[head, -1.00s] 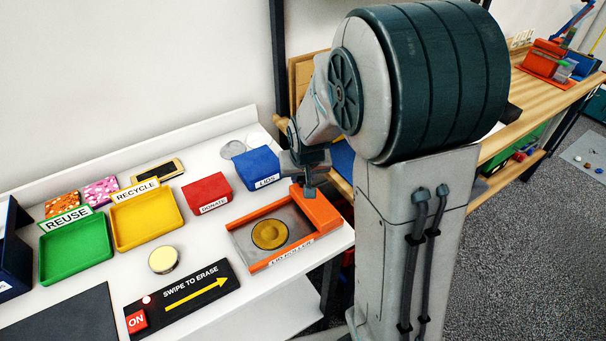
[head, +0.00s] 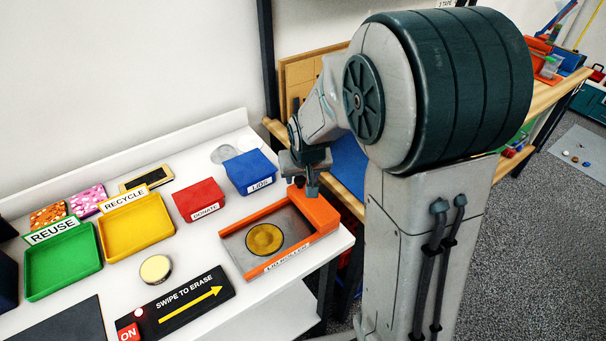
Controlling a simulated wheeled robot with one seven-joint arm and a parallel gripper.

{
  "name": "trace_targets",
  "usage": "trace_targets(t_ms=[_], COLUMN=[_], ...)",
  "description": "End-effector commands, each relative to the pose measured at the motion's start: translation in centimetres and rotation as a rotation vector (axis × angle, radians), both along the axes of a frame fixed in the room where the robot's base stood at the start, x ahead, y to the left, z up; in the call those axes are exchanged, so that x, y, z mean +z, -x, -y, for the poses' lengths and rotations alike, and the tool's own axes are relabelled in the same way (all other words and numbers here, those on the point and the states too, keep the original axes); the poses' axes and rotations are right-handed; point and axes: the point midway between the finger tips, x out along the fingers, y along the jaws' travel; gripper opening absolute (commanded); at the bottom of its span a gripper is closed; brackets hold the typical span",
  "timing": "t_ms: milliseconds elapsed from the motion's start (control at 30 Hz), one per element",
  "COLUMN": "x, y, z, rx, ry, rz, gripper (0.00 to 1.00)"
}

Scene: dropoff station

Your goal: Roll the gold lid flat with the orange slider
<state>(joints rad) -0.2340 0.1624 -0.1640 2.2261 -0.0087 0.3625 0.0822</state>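The gold lid (head: 264,239) lies on the grey bed of the lid roller (head: 262,272), inside its orange frame. The orange slider (head: 317,213) stands at the right end of the roller, to the right of the lid and apart from it. My gripper (head: 312,190) points down at the back end of the slider, at or just above its top. The fingers are small and partly merged in the picture, so I cannot tell whether they are open, shut or touching the slider.
A blue LIDS bin (head: 249,171) and a red DONATE box (head: 199,199) stand behind the roller. A yellow RECYCLE tray (head: 137,228), a green REUSE tray (head: 62,262), a round tin (head: 156,269) and a black swipe panel (head: 185,303) are to the left. The white table ends just right of the roller.

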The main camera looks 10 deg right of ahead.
Motion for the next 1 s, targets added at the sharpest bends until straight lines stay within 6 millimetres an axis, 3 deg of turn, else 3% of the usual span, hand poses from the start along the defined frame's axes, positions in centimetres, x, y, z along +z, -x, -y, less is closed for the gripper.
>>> trace_targets(t_ms=[267, 700, 1000], x=[1.4, 9.2, 12.5], y=[0.5, 3.7, 5.1], z=[-0.1, 0.1, 0.1], rx=[0.001, -0.003, -0.004], ry=[-0.002, -0.001, 0.0], rz=[0.003, 0.006, 0.002], gripper=[0.48, 0.48, 0.48])
